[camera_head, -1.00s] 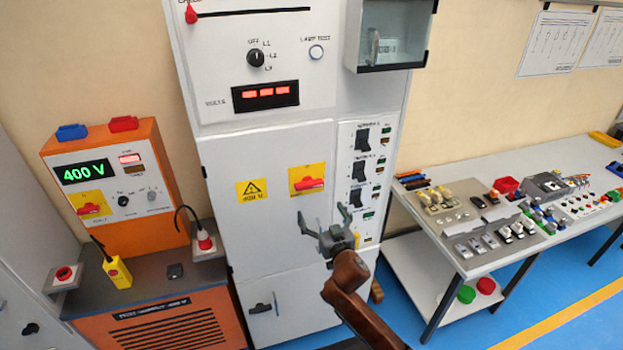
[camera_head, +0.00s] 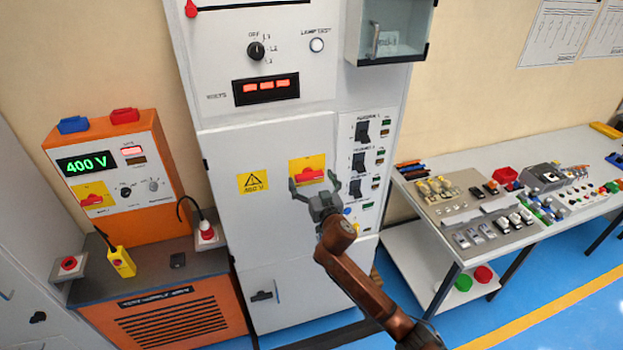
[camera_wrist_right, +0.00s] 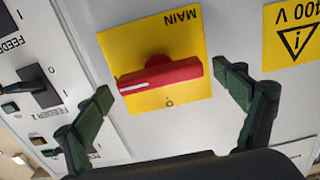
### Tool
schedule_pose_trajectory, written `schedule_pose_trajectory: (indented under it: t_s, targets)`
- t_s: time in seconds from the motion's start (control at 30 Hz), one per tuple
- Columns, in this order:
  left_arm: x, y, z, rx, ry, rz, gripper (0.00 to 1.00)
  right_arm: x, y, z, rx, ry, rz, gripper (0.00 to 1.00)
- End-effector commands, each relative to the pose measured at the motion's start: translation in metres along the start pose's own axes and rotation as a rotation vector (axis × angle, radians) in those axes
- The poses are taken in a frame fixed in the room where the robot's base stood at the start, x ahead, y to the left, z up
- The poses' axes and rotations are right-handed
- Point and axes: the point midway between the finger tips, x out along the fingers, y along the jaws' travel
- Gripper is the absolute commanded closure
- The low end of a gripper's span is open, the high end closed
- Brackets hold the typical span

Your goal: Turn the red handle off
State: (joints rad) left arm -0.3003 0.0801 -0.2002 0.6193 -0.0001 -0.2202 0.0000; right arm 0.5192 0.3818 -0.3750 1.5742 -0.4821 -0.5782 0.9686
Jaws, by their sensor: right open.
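A red handle (camera_head: 309,174) sits on a yellow plate (camera_head: 294,166) on the grey cabinet door in the head view. In the right wrist view the red handle (camera_wrist_right: 160,76) lies nearly level in the picture, on the yellow plate (camera_wrist_right: 188,30) marked MAIN, which appears upside down. My right gripper (camera_head: 313,182) is open in front of the handle. In the wrist view its fingertips (camera_wrist_right: 164,88) stand on either side of the handle's ends and grip nothing. The right fingertip looks close to one end; contact cannot be told. My left gripper is not in view.
Black feeder switches (camera_head: 359,162) line the cabinet panel right of the handle. An orange 400 V unit (camera_head: 148,229) with another red handle (camera_head: 92,199) stands at the left. A bench (camera_head: 437,262) with electrical parts stands at the right.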

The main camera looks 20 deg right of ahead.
Motion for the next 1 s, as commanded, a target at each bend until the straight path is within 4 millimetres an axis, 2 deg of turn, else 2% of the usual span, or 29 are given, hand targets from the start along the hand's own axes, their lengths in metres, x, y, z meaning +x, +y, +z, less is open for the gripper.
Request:
schedule_pose_trajectory:
  t_s: [0.1, 1.0]
  targets:
    - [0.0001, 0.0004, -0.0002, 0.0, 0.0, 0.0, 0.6, -0.0002, -0.0002, -0.0001, 0.0, 0.0, 0.0, 0.1]
    - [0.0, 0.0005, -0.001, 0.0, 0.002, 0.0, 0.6, -0.0004, 0.0, -0.0004, 0.0, 0.001, 0.0, 0.71]
